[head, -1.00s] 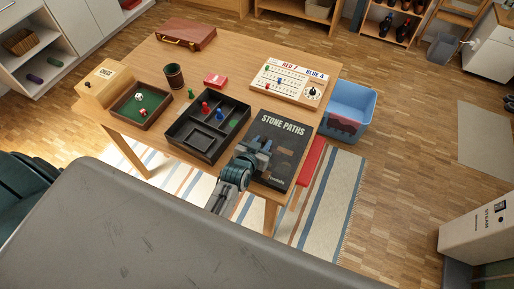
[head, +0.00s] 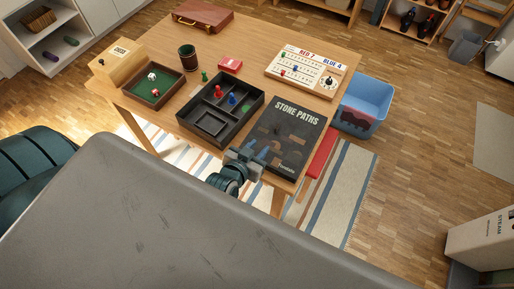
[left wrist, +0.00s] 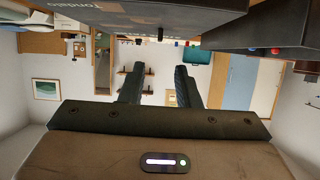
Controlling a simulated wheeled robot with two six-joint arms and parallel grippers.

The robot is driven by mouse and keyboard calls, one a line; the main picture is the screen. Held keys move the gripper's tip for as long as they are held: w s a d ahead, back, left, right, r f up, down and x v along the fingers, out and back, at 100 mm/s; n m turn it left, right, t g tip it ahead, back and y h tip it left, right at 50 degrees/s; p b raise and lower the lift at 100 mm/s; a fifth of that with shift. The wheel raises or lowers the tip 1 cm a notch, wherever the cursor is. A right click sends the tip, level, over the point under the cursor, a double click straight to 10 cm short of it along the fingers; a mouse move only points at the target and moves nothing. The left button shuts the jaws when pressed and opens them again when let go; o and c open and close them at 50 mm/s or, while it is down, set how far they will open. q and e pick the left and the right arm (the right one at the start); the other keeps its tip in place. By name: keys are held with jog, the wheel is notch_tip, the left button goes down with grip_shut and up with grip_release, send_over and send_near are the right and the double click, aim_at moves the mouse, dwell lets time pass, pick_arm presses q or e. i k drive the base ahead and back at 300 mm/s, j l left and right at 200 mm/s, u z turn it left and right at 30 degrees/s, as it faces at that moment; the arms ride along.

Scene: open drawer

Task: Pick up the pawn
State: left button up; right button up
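Several small pawns show in the head view. I cannot tell which pawn is meant. My left gripper (head: 240,158) is at the table's near edge, between the tray and the Stone Paths box (head: 296,128), away from the pawns. In the left wrist view its fingers (left wrist: 158,82) are apart with nothing between them. My right gripper is not in view.

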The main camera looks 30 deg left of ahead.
aim_at(205, 79)
jog(key=u, duration=1.3)
